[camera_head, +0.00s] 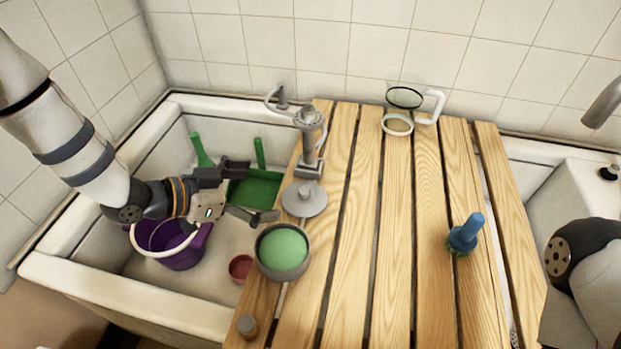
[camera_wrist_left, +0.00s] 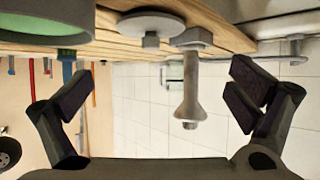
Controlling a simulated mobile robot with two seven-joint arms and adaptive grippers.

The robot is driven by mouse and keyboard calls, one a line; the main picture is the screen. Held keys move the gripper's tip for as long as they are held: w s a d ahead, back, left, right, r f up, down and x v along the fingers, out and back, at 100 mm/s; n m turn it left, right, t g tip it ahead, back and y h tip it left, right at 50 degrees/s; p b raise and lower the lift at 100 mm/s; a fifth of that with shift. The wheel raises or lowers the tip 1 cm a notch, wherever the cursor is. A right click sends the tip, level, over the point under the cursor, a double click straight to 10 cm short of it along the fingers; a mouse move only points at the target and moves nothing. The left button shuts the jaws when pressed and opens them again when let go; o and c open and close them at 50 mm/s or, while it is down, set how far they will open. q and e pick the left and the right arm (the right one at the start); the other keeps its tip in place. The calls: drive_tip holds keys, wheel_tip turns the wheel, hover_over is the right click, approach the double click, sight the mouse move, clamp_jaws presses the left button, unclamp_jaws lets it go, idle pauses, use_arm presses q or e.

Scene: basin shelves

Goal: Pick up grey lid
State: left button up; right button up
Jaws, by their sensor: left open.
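The grey lid (camera_head: 304,200) is a flat disc with a knob on top. It lies on the wooden slats near their left edge, between the tap-like grey fitting and the bowl. It also shows at the top of the left wrist view (camera_wrist_left: 152,24). My left gripper (camera_head: 258,190) is open and empty, over the basin just left of the lid, its fingers pointing towards it. In the left wrist view the open fingers (camera_wrist_left: 160,92) have nothing between them that they touch. My right arm shows at the right edge, but its gripper is out of view.
A grey bowl with green contents (camera_head: 283,251) stands in front of the lid, and a grey fitting (camera_head: 308,143) stands behind it. The basin holds a purple bucket (camera_head: 178,255), a green dustpan (camera_head: 256,188) and a red cup (camera_head: 240,268). A blue-handled brush (camera_head: 466,234) stands on the slats.

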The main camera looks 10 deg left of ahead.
sight(304, 190)
use_arm(q)
drive_tip(key=x, duration=0.3)
drive_tip(key=b+x, duration=0.1)
drive_tip(key=x, duration=0.2)
drive_tip(key=s+d+b+x, duration=0.1)
drive_tip(key=x, duration=0.3)
drive_tip(key=shift+f, duration=0.25)
drive_tip(key=shift+w+d+f, duration=0.1)
drive_tip(key=shift+w+d, duration=0.15)
drive_tip(key=shift+w, duration=0.05)
drive_tip(key=c, duration=1.4)
drive_tip(key=shift+s+f, duration=0.1)
drive_tip(key=shift+s, duration=0.05)
drive_tip(key=shift+c, duration=0.9)
use_arm(e)
drive_tip(key=shift+s+f, duration=0.85)
drive_tip(key=shift+s, duration=0.15)
